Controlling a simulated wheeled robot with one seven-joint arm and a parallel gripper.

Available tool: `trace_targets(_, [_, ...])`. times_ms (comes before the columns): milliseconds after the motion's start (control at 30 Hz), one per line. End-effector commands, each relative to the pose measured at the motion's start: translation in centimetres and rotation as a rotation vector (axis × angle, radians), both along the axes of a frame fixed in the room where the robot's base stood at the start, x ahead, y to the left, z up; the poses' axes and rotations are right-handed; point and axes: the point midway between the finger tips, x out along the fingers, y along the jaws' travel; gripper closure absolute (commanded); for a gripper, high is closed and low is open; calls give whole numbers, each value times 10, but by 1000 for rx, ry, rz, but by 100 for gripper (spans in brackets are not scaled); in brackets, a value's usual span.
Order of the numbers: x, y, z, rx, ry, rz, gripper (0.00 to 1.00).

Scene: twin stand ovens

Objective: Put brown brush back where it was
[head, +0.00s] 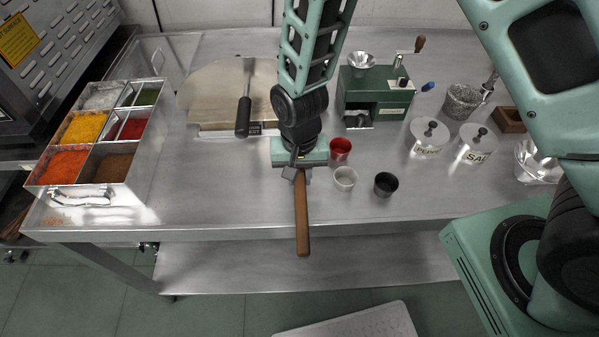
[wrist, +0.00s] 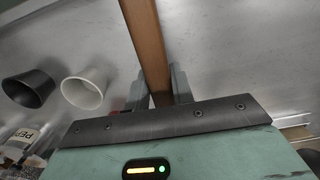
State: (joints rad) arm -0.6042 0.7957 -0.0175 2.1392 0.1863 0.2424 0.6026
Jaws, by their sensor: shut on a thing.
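The brown brush (head: 302,215) shows as a long brown wooden bar in the head view. It extends from my gripper (head: 299,172) toward the front edge of the table. My gripper is shut on it. In the wrist view the brown brush (wrist: 147,40) runs up between the two fingers of my gripper (wrist: 161,90). Its other end is hidden by my gripper, so I cannot see any bristles. I cannot tell whether the bar touches the metal table (head: 230,205).
A red cup (head: 340,149), a white cup (head: 345,178) and a black cup (head: 386,184) stand right of my gripper. A green machine (head: 376,95) and two lidded tins stand behind. A spice tray (head: 99,137) is at left. A black-handled tool (head: 244,115) lies on a board.

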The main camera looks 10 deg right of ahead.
Motion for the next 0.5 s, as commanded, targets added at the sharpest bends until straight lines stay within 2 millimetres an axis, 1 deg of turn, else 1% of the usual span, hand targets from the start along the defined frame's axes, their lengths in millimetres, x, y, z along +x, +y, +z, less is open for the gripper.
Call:
trace_targets(133, [0,0,0,0,0,0,95])
trace_targets(333, [0,0,-7,0,1,0,95])
trace_targets(367, [0,0,-7,-1,1,0,74])
trace_targets(400, [0,0,-6,0,1,0,63])
trace_targets(433, [0,0,-6,-1,1,0,55])
trace_targets(500, [0,0,-6,-1,1,0,55])
